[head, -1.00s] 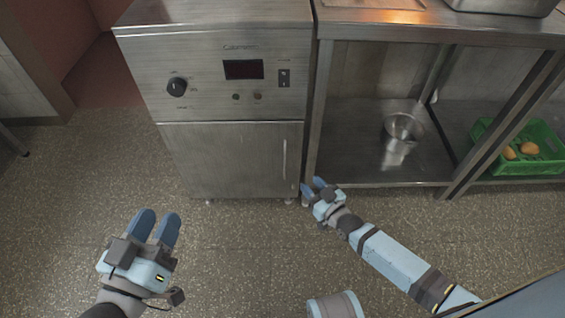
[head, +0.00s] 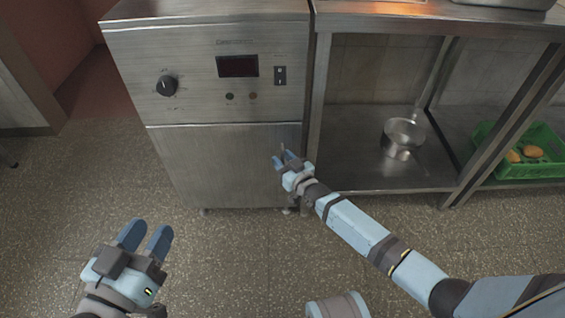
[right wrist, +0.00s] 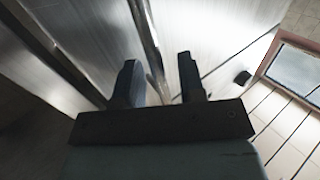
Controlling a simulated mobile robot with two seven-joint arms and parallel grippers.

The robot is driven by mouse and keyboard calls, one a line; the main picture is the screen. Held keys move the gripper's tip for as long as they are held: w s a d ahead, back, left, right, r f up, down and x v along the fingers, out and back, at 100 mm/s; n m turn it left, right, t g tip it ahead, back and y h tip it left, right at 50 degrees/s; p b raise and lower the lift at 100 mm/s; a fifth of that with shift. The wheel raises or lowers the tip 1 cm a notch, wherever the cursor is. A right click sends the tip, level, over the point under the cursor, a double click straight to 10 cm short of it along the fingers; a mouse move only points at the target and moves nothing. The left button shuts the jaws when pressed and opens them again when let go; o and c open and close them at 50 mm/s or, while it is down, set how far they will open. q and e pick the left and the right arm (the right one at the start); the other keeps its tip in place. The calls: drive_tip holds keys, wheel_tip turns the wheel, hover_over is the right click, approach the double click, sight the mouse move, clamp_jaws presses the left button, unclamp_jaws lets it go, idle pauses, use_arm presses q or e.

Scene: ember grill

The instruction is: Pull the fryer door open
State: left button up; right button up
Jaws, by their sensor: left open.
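The fryer (head: 205,90) is a steel cabinet with a dial, dark display and switch above a plain door (head: 220,165). The door is closed. My right gripper (head: 284,163) is at the door's right side, in front of the handle, which it mostly hides. In the right wrist view the right gripper (right wrist: 158,75) has its fingers apart, with a thin metal bar (right wrist: 150,45) that looks like the handle running between them. I cannot tell whether the fingers touch it. My left gripper (head: 145,237) is open and empty above the floor at the lower left.
A steel table with a lower shelf (head: 370,175) stands right of the fryer. The shelf holds a metal pot (head: 402,138) and a green crate (head: 535,165) with brown items. The floor (head: 210,250) before the fryer is clear.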

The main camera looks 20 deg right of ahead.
drive_tip(key=shift+w, duration=0.15)
clamp_jaws()
use_arm(q)
drive_tip(key=shift+r, duration=0.1)
use_arm(e)
drive_tip(key=shift+a, duration=0.1)
